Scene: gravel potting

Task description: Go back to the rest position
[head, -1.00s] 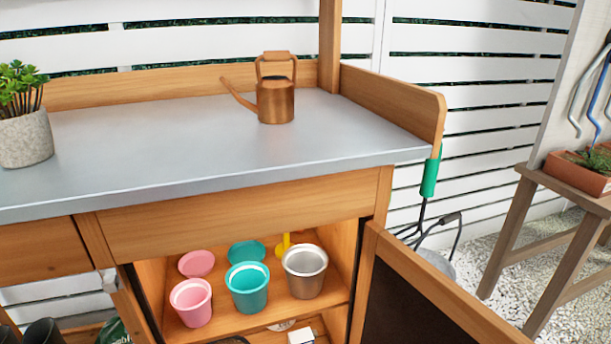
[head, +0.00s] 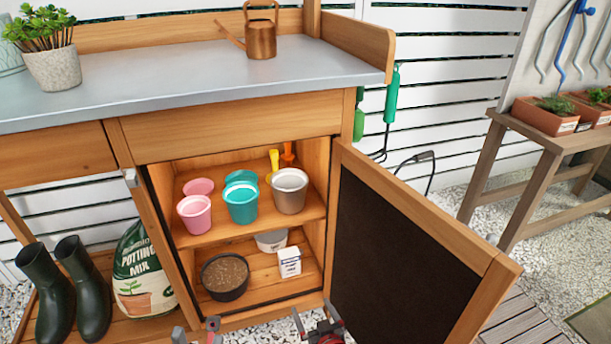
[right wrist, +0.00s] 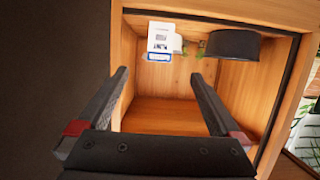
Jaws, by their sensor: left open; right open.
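My left gripper (head: 197,334) shows at the bottom edge of the head view, in front of the open cabinet. It is open, with nothing between its fingers. My right gripper (head: 317,322) is at the bottom edge too, near the lower end of the open door. In the right wrist view my right gripper (right wrist: 158,78) is open and empty. It faces the lower part of the cabinet, which appears upside down there, with a small white box (right wrist: 160,40) and a dark bowl (right wrist: 233,46) beyond the fingers. Both arms are mostly out of view.
The cabinet door (head: 400,260) stands open at right. Pink (head: 195,214), teal (head: 241,203) and metal (head: 290,191) pots stand on the upper shelf. A bowl of soil (head: 225,276) sits below. Boots (head: 85,295) and a potting mix bag (head: 142,270) are left. A copper watering can (head: 261,38) is on the worktop.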

